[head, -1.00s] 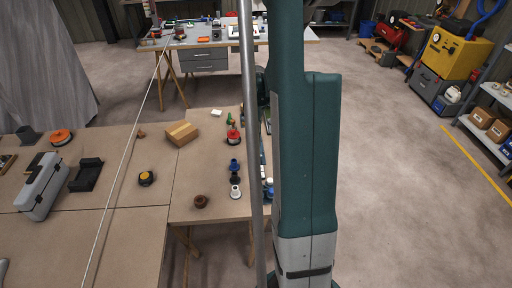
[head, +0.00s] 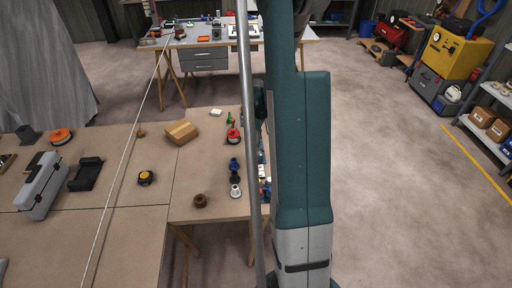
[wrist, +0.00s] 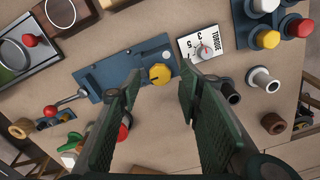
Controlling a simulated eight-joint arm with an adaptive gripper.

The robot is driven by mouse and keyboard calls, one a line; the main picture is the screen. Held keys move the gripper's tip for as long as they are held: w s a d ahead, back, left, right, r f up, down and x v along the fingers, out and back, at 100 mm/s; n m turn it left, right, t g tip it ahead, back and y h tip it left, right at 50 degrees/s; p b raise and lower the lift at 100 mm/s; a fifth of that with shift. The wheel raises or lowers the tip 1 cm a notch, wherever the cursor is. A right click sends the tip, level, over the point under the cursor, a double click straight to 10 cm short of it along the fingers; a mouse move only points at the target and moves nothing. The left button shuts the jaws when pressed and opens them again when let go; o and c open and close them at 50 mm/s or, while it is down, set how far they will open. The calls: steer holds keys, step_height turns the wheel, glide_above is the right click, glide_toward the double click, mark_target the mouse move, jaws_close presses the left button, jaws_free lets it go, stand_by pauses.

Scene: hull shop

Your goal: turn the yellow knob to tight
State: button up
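The yellow knob (wrist: 160,74) sits on a blue metal plate (wrist: 110,80) in the wrist view. A dark mark shows on its face. My gripper (wrist: 160,82) is open, with one finger to the left of the knob and one to the right. The fingers look apart from the knob, but their height above it is hard to tell. A white torque card (wrist: 203,43) with a red-centred dial lies up and right of the knob. In the head view my arm hides the gripper, and I cannot make out the knob there.
A lever with a red ball (wrist: 82,93) stands at the plate's left end. Dark and white fittings (wrist: 262,78) stand right of my gripper. Bare bench lies below the knob.

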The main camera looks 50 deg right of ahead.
steer(key=shift+f, duration=0.8)
steer(key=c, duration=0.9)
